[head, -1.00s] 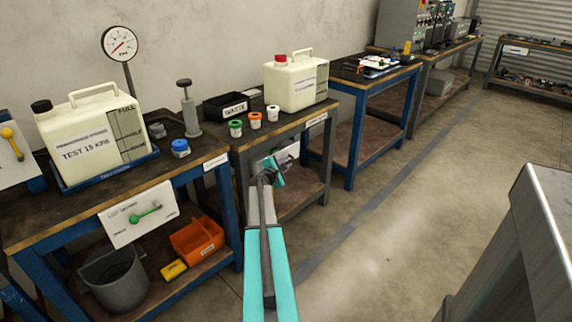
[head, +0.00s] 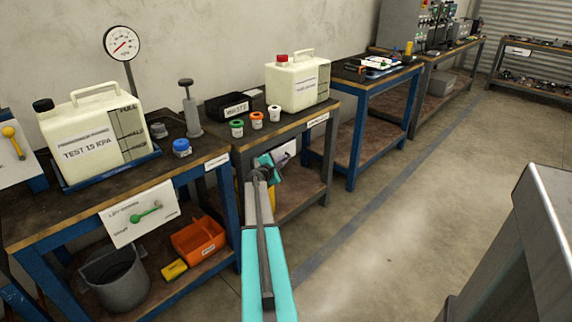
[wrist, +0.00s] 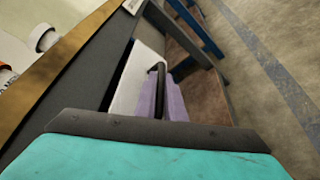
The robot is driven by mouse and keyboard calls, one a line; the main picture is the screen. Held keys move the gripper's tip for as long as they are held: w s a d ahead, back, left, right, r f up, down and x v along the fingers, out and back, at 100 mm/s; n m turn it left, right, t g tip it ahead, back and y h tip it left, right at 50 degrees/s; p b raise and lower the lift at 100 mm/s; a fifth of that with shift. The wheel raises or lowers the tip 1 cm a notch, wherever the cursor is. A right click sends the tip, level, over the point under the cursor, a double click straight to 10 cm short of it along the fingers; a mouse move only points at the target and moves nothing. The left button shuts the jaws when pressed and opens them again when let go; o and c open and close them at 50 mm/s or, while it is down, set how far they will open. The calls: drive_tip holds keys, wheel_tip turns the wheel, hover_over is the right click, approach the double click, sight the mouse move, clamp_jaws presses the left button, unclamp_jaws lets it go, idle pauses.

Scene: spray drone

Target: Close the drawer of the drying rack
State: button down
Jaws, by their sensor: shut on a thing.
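A white panel (head: 286,151), which looks like the drawer front, shows under the top of the dark grey bench in the head view, partly hidden by my gripper. In the wrist view the white panel (wrist: 146,72) lies beside the dark bench side, with a dark gap next to it. A black bar handle (wrist: 160,76) stands at the panel. My gripper (wrist: 167,104) has its pale purple fingers close around this bar, shut on it. In the head view my gripper (head: 266,166) is at the panel. How far the drawer stands out is hard to tell.
The dark grey bench top (head: 262,140) carries small lidded pots (head: 257,120), a black bin (head: 227,106) and a cream canister (head: 297,83). A blue-framed bench (head: 90,200) stands at the left. A grey metal block (head: 535,240) stands at the right. The floor between (head: 400,210) is clear.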

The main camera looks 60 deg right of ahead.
drive_tip(key=shift+w+d+r, duration=0.1)
drive_tip(key=shift+w+d, duration=0.1)
drive_tip(key=shift+w, duration=0.4)
drive_tip(key=c, duration=2.1)
unclamp_jaws()
drive_tip(key=shift+a, duration=0.1)
drive_tip(key=shift+v, duration=6.8)
drive_tip(key=shift+a, duration=0.1)
